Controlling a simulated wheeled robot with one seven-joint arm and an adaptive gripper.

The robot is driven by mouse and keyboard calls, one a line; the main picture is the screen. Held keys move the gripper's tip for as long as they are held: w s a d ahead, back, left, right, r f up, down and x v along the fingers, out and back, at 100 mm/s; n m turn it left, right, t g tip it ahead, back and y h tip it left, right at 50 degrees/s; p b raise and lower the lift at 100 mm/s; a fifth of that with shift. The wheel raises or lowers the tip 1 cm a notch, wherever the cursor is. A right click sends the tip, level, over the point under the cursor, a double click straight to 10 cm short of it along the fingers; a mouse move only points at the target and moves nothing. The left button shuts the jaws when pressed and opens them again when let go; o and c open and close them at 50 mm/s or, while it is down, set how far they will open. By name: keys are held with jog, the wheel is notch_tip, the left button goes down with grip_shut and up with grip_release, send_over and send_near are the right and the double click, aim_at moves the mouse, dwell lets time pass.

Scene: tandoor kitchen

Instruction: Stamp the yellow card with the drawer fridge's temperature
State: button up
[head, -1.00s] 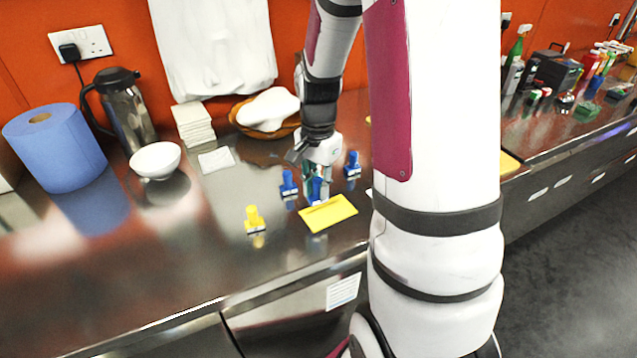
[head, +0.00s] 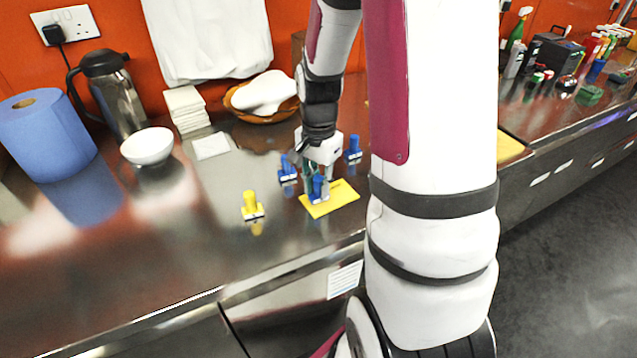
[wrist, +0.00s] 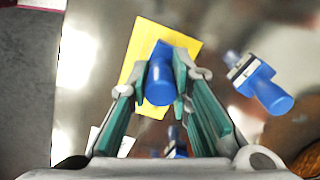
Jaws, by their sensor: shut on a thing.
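The yellow card (head: 343,196) lies flat on the steel counter near its front edge; it also shows in the wrist view (wrist: 150,38). My gripper (wrist: 160,85) is shut on a blue stamp (wrist: 159,82), gripping its handle. In the head view the held stamp (head: 318,188) is over the card's left part; whether it presses on the card I cannot tell. A second blue stamp (head: 287,169) stands just left of my gripper, and a third blue stamp (head: 353,148) stands behind the card to the right. A yellow stamp (head: 251,206) stands left of the card.
A printed white label (head: 345,280) is on the drawer front below the card. A white bowl (head: 147,146), a blue paper roll (head: 45,135), a steel jug (head: 112,92) and a basket (head: 236,102) stand further left and back. The counter's front left is clear.

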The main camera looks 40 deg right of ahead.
jog(key=shift+f+b, duration=0.3)
jog(key=shift+f, duration=0.35)
dwell(1.5)
jog(key=shift+r, duration=0.1)
jog(key=shift+r+p, duration=2.4)
jog(key=shift+r, duration=1.1)
